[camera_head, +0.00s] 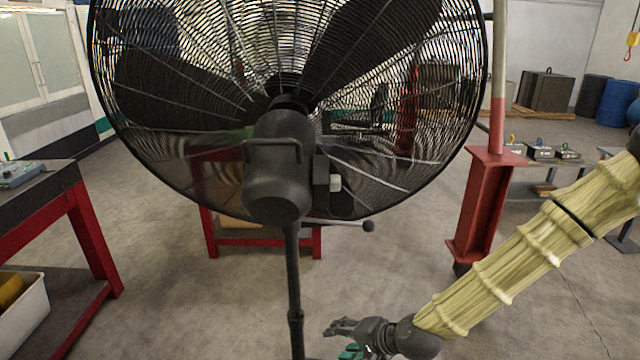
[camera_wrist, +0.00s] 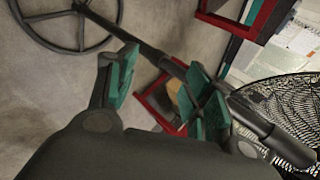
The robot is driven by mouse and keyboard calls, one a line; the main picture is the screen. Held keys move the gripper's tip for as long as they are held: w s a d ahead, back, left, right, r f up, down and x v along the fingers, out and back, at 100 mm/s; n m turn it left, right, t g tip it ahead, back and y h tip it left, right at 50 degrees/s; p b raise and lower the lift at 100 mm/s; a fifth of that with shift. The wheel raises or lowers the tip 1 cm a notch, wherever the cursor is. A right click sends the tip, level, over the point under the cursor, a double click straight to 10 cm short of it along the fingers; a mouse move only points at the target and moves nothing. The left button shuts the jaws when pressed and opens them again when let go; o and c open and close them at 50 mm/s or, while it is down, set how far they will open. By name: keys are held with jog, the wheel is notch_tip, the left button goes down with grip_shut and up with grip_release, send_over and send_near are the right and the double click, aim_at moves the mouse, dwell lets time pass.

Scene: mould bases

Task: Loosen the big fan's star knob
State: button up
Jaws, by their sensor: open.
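The big fan (camera_head: 277,165) stands in front of me, with a black wire cage, a dark motor housing and a thin black pole (camera_head: 292,265). A rod with a dark ball end (camera_head: 368,226) sticks out to the right below the motor. I cannot make out a star knob for certain in either view. My gripper (camera_head: 345,334) is low, to the right of the pole. In the wrist view its green-padded fingers (camera_wrist: 163,68) are open and empty. The pole (camera_wrist: 150,52) runs diagonally beyond them; the fan cage (camera_wrist: 285,105) is at lower right.
A red-legged workbench (camera_head: 85,235) stands at left, with a white bin (camera_head: 25,318) on its lower shelf. A red steel column (camera_head: 480,205) stands at right. A red stand (camera_head: 262,242) is behind the fan. The fan's round base ring (camera_wrist: 65,50) lies on open floor.

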jog(key=w+d+r+m+t+y, duration=0.15)
jog(key=w+r, duration=0.25)
jog(key=r, duration=0.7)
jog(key=w+r+m+t+y, duration=0.15)
jog(key=w+r, duration=0.25)
jog(key=r, duration=0.7)
jog(key=w+r+t+y, duration=0.15)
jog(key=w+r, duration=0.35)
jog(key=r, duration=0.7)
jog(key=p+x, duration=0.2)
jog(key=x, duration=0.8)
jog(key=shift+w+t, duration=0.15)
jog(key=shift+t, duration=0.3)
jog(key=shift+d+f, duration=0.1)
jog(key=c, duration=0.7)
